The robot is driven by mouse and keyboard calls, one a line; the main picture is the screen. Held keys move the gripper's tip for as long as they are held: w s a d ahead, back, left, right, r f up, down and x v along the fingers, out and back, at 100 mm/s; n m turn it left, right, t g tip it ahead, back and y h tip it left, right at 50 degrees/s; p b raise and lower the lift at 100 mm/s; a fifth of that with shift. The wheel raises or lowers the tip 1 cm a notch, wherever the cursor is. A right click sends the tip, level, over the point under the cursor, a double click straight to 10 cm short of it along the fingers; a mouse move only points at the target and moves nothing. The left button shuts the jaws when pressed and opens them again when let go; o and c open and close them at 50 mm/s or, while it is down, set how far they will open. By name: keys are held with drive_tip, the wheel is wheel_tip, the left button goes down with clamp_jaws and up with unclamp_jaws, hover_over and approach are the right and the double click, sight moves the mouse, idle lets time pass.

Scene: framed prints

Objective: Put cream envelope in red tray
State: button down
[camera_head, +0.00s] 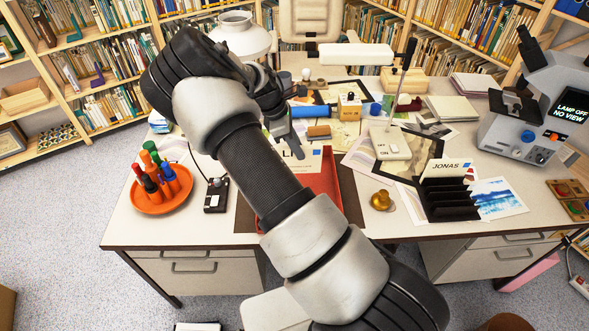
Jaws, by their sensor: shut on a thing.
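A cream envelope (313,163) with a blue stamp and dark letters, partly hidden by my arm, shows at the far end of the red tray (328,187). My gripper (291,142) points down at the envelope's upper edge and is shut on it. The envelope is over or in the tray; I cannot tell whether it touches the bottom. My arm crosses the picture and hides much of the tray.
An orange dish (150,207) with several coloured bottles and a black switch box (216,195) stand left. Right are a brass knob (381,200), a black rack (448,199) holding a JONAS card (446,171), a lamp (393,142) and a microscope (530,105).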

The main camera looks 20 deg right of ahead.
sight(312, 162)
drive_tip(key=shift+f, duration=2.8)
drive_tip(key=shift+f, duration=0.25)
drive_tip(key=c, duration=1.8)
unclamp_jaws()
drive_tip(key=shift+o, duration=0.2)
drive_tip(key=shift+r, duration=0.1)
